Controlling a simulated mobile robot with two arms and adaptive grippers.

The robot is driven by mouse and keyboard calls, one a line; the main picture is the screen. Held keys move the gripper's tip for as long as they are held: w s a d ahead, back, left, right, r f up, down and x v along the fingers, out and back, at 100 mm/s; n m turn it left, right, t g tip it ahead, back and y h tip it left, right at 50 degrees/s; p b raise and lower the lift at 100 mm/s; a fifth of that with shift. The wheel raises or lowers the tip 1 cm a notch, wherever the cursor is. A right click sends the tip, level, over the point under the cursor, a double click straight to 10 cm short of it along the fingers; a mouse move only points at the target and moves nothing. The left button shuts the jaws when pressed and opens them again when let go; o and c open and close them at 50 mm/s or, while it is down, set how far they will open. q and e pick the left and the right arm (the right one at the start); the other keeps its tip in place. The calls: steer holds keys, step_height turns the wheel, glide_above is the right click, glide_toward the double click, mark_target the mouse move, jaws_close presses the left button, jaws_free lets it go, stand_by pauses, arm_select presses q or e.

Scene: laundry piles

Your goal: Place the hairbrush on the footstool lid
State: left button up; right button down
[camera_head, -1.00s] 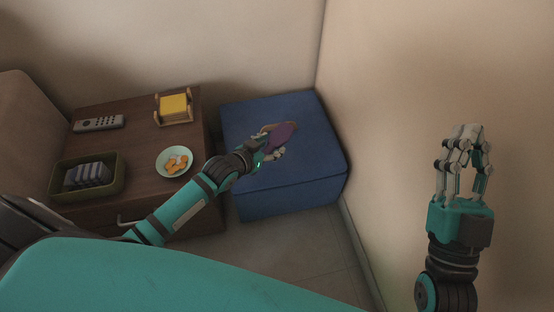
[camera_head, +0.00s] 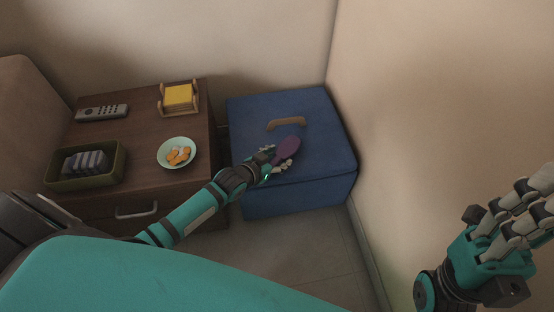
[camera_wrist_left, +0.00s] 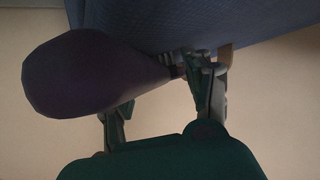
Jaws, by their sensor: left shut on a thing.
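The hairbrush (camera_head: 286,150) has a purple oval back. My left gripper (camera_head: 273,168) is shut on its handle end, and the purple head points away from the fingers. In the left wrist view the hairbrush (camera_wrist_left: 90,72) covers much of the left side. It is over the front part of the blue footstool lid (camera_head: 325,130); I cannot tell whether it touches the lid. The lid has a tan handle (camera_head: 286,123) just behind the brush. My right gripper (camera_head: 520,212) is at the right edge, away from the footstool, partly cut off, fingers apart and empty.
A dark wood nightstand (camera_head: 140,140) stands left of the footstool. On it are a remote (camera_head: 102,112), a yellow block in a wooden holder (camera_head: 179,96), a bowl (camera_head: 168,160) of orange pieces and a green bin (camera_head: 62,183). Walls stand behind and right.

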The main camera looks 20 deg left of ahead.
arm_select(q)
steer(key=shift+f, duration=0.1)
steer(key=o, duration=1.2)
steer(key=shift+o, duration=0.2)
